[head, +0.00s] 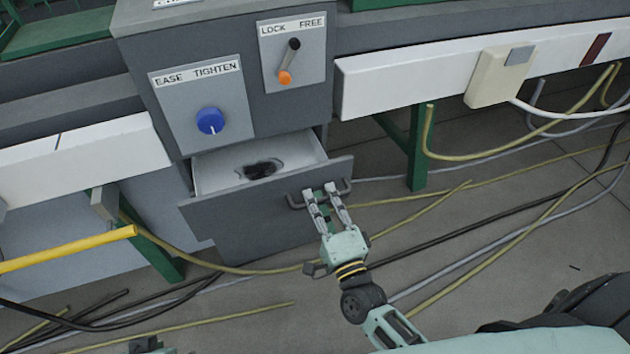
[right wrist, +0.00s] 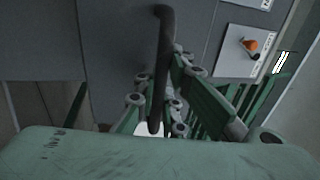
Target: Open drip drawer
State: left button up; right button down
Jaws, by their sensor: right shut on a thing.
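The drip drawer (head: 230,208) is a grey-fronted drawer low in the grey cabinet. It stands partly open, and its pale inside shows a dark patch or object (head: 262,169). A dark bar handle (head: 295,202) is on its front. My right gripper (head: 322,190) is at the handle, its fingers shut on it. In the right wrist view the handle (right wrist: 163,60) runs between the fingers (right wrist: 170,95). A small dark part at the bottom edge of the head view may be my left gripper (head: 147,345); its jaws cannot be made out.
Above the drawer are a blue EASE/TIGHTEN knob (head: 210,121) and an orange-tipped LOCK/FREE lever (head: 287,68). Yellow, black and grey cables (head: 480,190) lie across the floor on the right and lower left. A yellow bar (head: 70,249) is at the left.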

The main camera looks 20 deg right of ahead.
pick_arm(q)
jog(key=shift+s+a+r+g+p, duration=0.15)
jog(key=shift+s+r+g+p, duration=0.15)
jog(key=shift+s+r+p, duration=0.5)
pick_arm(e)
jog(key=s, duration=0.8)
jog(key=shift+d, duration=0.15)
jog(key=c, duration=1.8)
grip_release()
jog(key=s, duration=0.4)
jog(key=s+f, duration=0.1)
jog(key=s, duration=0.3)
jog(key=s+f, duration=0.1)
jog(key=s, duration=0.3)
jog(key=shift+d+f, duration=0.15)
jog(key=shift+d, duration=0.05)
jog(key=shift+w, duration=0.1)
